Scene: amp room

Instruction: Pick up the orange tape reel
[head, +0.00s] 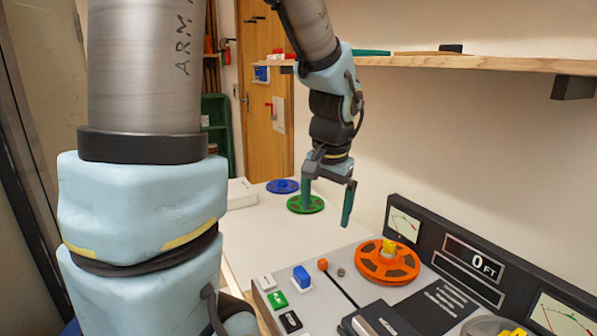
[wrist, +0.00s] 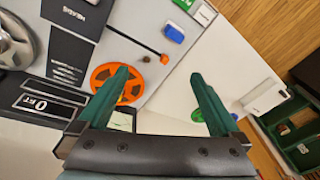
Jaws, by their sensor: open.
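The orange tape reel (head: 372,268) lies flat on the grey tape machine, with a yellow piece at its hub. In the wrist view the orange reel (wrist: 97,77) shows at the left, partly hidden behind one green finger. My gripper (head: 326,216) is open and empty, fingers pointing down. It hangs above and to the left of the orange reel in the head view, clear of it. In the wrist view my gripper (wrist: 160,74) has its two green fingers wide apart, with the pale surface between them.
A green reel (head: 314,206) and a blue reel (head: 283,186) lie on the white table behind. A blue block (head: 301,277) and an orange-knobbed lever (head: 323,264) stand left of the orange reel. Meter panels rise behind it. A wooden shelf (head: 480,62) juts from the wall above.

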